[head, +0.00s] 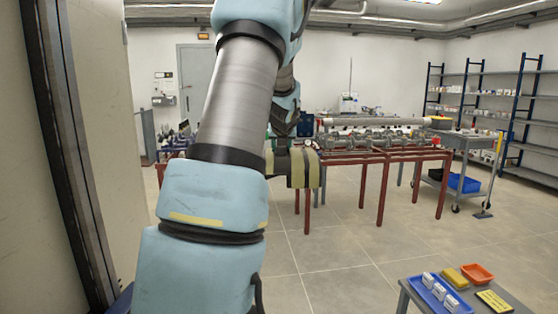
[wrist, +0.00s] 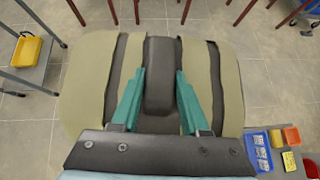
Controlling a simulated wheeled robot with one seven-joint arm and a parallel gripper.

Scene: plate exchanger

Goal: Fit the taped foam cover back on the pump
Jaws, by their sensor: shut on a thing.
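The foam cover (wrist: 82,75) is a beige, rounded piece with dark bands of tape and a black raised grip (wrist: 160,70) in its middle. My gripper (wrist: 160,78) has its two teal fingers on either side of this grip and is shut on it. In the head view the cover (head: 299,168) hangs in the air at the end of my arm, in front of the red frame, clear of the floor. My arm partly hides it there. I cannot make out for certain which thing is the pump; the equipment on the red frame is small and partly hidden.
A red-legged frame (head: 385,157) carries pipework with grey fittings (head: 370,137). A grey trolley (head: 470,143) stands to its right, before blue shelving (head: 517,110). A small table (head: 408,288) with trays is near right. A pale panel (head: 95,110) is close left. Tiled floor between is clear.

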